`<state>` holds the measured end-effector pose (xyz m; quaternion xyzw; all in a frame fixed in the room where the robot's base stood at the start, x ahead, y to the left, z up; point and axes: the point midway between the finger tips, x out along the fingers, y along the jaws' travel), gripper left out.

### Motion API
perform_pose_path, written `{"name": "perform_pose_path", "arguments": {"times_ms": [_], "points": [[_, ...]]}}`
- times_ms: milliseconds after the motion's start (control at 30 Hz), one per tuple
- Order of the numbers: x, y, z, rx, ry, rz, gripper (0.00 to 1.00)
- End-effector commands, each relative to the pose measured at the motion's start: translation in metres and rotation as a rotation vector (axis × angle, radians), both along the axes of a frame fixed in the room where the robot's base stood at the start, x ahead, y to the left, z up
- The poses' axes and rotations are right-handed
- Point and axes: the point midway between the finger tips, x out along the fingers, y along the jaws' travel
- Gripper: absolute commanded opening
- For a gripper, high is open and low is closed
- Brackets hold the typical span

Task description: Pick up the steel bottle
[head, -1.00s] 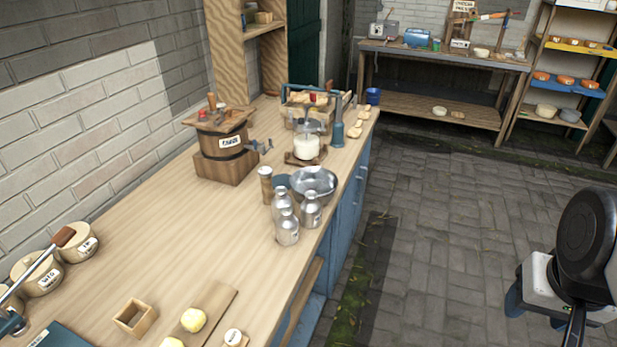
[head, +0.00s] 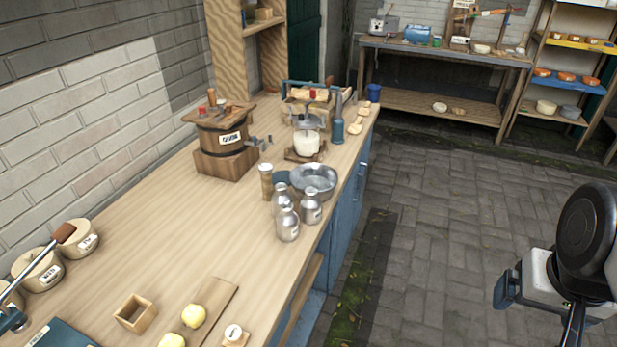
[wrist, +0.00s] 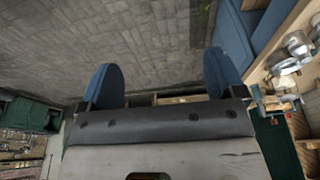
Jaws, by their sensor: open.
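Three similar steel bottles with narrow necks stand upright in a tight group at the counter's front edge in the head view: a front one (head: 288,226), a right one (head: 311,208) and a back left one (head: 281,196), partly hidden. I cannot tell which one the task means. My gripper (wrist: 163,76) is open and empty in the wrist view, its two blue fingers wide apart with paving behind them. In the head view, part of it shows at the right, over the floor and well away from the bottles. Shiny metal things show at the wrist view's right edge.
A milk jar (head: 306,142) and a wooden churn (head: 226,150) stand farther back. The middle of the counter (head: 190,235) is bare. The paved floor is open.

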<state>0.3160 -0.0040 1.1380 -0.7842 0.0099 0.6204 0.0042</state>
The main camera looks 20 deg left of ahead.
Motion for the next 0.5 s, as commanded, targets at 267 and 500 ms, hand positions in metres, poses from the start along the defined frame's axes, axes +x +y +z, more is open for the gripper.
{"name": "perform_pose_path", "arguments": {"times_ms": [267,500], "points": [[0.007,0.003,0.001,-0.002,-0.002,0.007,0.89],[0.043,0.022,0.006,-0.01,-0.011,0.04,0.89]]}}
